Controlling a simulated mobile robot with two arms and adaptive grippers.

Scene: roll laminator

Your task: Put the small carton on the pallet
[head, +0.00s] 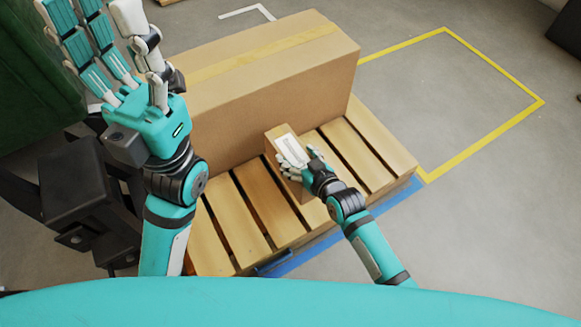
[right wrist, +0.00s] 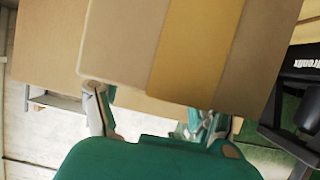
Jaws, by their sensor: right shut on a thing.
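The pallet (head: 240,205) is of wooden slats. Whether the small carton's underside touches the slats is hidden. My left gripper (head: 105,45) is raised at the upper left, fingers spread and empty.
The large taped carton (head: 255,85) covers the back of the pallet. Bare slats lie left and right of the small carton. A blue floor line (head: 375,215) runs along the pallet's near side. A yellow floor outline (head: 490,68) encloses clear floor at right. Dark equipment (head: 80,185) stands at left.

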